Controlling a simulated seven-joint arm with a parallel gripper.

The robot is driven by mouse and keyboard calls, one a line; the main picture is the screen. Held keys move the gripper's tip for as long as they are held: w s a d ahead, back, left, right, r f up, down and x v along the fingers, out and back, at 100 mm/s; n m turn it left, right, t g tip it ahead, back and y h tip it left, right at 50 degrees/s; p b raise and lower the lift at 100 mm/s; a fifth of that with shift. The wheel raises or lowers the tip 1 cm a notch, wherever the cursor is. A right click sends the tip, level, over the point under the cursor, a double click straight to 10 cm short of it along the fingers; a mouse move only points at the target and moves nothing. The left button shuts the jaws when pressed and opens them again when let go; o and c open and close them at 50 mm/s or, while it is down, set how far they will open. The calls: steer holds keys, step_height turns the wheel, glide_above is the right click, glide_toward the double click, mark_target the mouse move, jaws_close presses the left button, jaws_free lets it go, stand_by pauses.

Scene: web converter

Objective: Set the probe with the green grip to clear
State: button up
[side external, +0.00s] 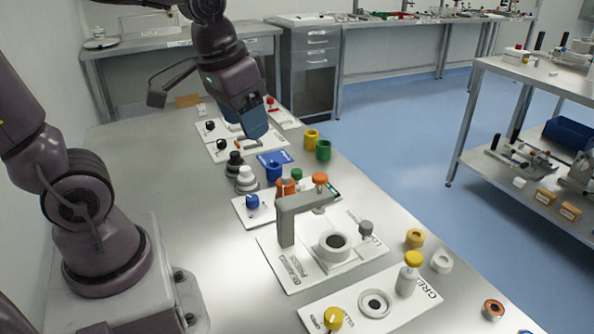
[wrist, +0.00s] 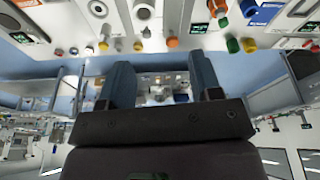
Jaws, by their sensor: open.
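My gripper (side external: 254,130) hangs over the far part of the bench, above a white panel with black knobs (side external: 221,145). In the wrist view my gripper (wrist: 162,82) has its two dark blue fingers apart, with nothing between them. A small green part (side external: 297,173) shows behind the orange-topped pieces near the middle of the bench. I cannot tell whether it is the green grip of the probe. The probe and its clear position cannot be made out for certain; part of the panel is hidden behind my gripper.
A green ring (side external: 323,150) and a yellow ring (side external: 311,137) stand on the bench's right side. A grey press arm (side external: 304,201) rises from a white panel nearer the camera. A blue knob (side external: 252,201) and several stacked pieces stand nearby. The bench's left strip is clear.

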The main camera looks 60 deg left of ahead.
steer(key=w+a+f+n+g, duration=0.25)
steer(key=w+a+f, duration=0.25)
steer(key=w+a, duration=0.4)
steer(key=n, duration=0.5)
glide_above(297, 170)
steer(key=shift+f, duration=5.45)
steer(key=shift+g, duration=0.25)
step_height(297, 170, down, 12)
steer(key=shift+d+r, duration=0.1)
